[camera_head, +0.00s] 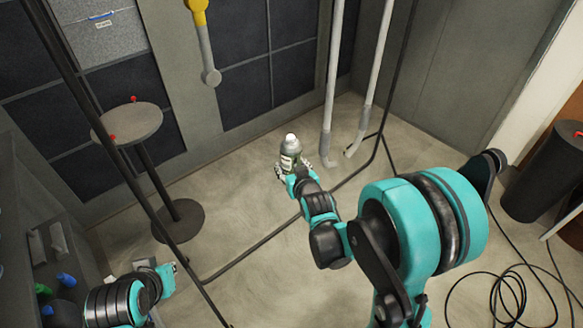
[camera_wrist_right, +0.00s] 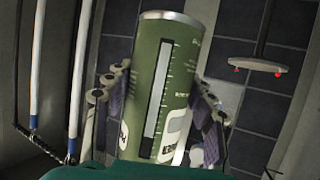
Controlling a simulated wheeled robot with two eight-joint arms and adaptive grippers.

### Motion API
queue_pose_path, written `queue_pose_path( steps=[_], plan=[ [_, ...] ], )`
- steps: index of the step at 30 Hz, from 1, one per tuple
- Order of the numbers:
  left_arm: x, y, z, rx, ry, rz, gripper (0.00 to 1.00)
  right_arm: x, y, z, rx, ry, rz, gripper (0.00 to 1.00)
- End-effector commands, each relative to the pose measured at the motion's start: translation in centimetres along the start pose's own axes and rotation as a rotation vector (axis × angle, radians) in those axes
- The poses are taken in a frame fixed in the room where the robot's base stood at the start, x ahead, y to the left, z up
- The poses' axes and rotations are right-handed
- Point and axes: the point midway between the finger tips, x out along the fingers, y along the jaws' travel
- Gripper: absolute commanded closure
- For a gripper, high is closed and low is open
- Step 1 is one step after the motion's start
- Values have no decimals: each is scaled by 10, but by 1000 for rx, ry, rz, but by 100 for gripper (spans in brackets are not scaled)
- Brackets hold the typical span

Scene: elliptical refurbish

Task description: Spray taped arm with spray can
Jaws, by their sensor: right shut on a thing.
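A green spray can (camera_head: 291,155) with a white top stands upright in my right gripper (camera_head: 292,170), in the middle of the head view. In the right wrist view the green can (camera_wrist_right: 165,75) sits between the fingers (camera_wrist_right: 160,110), which are shut around it. A yellow and grey arm (camera_head: 205,45) hangs by the panelled wall, up and left of the can. Two pale poles (camera_head: 333,80) hang right of the can; they also show in the wrist view (camera_wrist_right: 80,70). I cannot tell which is the taped arm. My left gripper (camera_head: 172,275) is low at left, its fingers unclear.
A round stand (camera_head: 135,123) with small red items is at left. A shelf (camera_head: 50,245) with coloured items is at lower left. Black cables (camera_head: 505,295) lie on the floor at right, near a dark cylinder (camera_head: 545,178). Floor around the can is clear.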

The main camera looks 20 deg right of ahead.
Motion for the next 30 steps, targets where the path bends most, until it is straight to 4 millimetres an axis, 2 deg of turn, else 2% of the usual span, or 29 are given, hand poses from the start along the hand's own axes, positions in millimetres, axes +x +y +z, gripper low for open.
queue_pose_path(
  steps=[5, 11, 14, 18, 24, 27, 30],
  plan=[
    [-5, 0, -4, 0, 0, 0, 100, -4, -3, -3, -4, 0, -13, 80],
    [-34, 0, -24, 0, 0, 0, 100, -34, -32, -18, -45, 2, -117, 80],
    [-53, 0, -38, 0, 0, 0, 100, -57, -56, -30, -83, 2, -213, 80],
    [-84, 0, -60, 0, 0, 0, 100, -100, -100, -54, -156, 2, -391, 80],
    [-113, 0, -81, 0, 0, 0, 100, -158, -154, -90, -252, 3, -619, 80],
    [-120, 0, -86, 0, 0, 0, 100, -175, -168, -101, -279, 3, -685, 80],
    [-123, 0, -88, 0, 0, 0, 100, -183, -175, -106, -294, 3, -719, 80]
  ],
)
